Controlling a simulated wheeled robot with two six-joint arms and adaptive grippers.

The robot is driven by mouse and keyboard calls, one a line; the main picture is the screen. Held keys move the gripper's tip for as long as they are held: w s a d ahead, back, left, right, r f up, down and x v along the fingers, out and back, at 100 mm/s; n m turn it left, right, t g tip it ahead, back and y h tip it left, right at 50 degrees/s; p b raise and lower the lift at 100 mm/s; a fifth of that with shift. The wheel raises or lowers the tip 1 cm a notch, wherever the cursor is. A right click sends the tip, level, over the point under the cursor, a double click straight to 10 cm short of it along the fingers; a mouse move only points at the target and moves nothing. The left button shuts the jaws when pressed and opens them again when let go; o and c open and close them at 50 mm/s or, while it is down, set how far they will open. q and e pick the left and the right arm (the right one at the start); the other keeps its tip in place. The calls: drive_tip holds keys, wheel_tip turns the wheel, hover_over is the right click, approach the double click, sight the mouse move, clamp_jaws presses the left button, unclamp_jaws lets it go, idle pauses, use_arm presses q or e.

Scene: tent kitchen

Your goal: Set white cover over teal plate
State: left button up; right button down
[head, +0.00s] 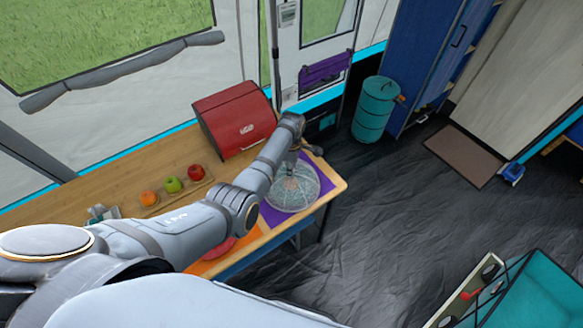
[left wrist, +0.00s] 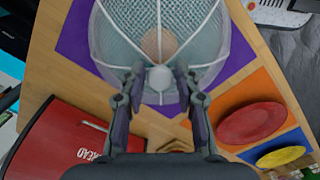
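The white cover (head: 291,188) is a mesh dome with pale ribs and a round knob. It is over the purple mat (head: 270,214) near the table's right end. In the left wrist view the cover (left wrist: 120,35) fills the top middle. A teal tint, likely the teal plate, and a brown round item show through its mesh. I cannot tell whether its rim touches the mat. My left gripper (head: 295,158) is above the cover; in the left wrist view its fingers (left wrist: 160,72) are closed around the knob. My right gripper is not in view.
A red bread bin (head: 234,118) stands behind the cover. A red plate (left wrist: 252,122) on an orange mat and a yellow plate (left wrist: 280,156) lie beside it. A board with an orange (head: 149,198) and apples is at left. Dark floor is clear beyond the table's right edge.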

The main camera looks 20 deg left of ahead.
use_arm(q)
drive_tip(key=shift+o, duration=1.3)
drive_tip(key=shift+r, duration=0.1)
wheel_tip(320, 180, up, 12)
drive_tip(key=shift+f, duration=0.2)
